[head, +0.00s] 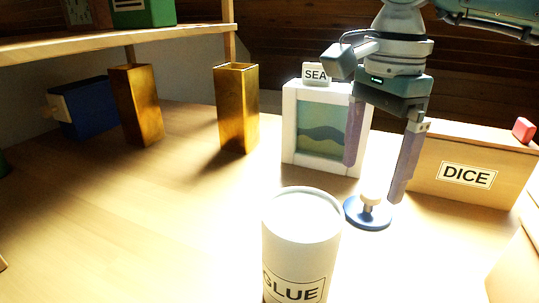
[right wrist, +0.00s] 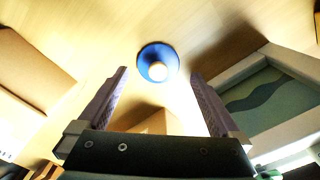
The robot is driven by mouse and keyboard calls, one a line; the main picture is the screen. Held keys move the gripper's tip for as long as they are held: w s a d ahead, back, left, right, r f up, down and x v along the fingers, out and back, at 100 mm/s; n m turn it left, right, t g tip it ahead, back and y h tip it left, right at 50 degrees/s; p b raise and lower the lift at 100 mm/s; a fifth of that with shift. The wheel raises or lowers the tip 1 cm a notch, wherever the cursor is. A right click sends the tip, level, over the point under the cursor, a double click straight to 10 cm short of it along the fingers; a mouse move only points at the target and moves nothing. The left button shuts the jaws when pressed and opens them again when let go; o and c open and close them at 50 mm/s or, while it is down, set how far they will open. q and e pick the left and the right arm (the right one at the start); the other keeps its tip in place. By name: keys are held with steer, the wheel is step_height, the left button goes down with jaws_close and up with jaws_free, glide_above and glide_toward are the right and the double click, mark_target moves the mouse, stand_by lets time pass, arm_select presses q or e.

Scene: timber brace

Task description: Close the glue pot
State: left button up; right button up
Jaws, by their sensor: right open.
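The glue pot (head: 300,240) is a white cylinder labelled GLUE, standing upright at the front middle of the table in the head view. Its top is pale; I cannot tell how deep its opening is. A blue round lid (head: 367,214) with a cream knob lies on the table to the right of the pot, knob up. The lid also shows in the right wrist view (right wrist: 158,62). My right gripper (head: 372,182) points down above the lid, open and empty, its fingers apart on either side of the knob in the picture. My left gripper is not in view.
A framed picture (head: 325,165) with a SEA tag stands behind the right gripper. A DICE box (head: 470,175) is at the right. Two brass-coloured square vases (head: 237,110) stand at the back left under a wooden shelf (head: 110,42).

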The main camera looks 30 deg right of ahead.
mark_target(372, 193)
steer(key=shift+f, duration=0.1)
steer(key=f, duration=0.3)
steer(key=d+f+b, duration=0.1)
steer(key=f, duration=0.1)
steer(key=shift+s, duration=0.15)
steer(key=c, duration=1)
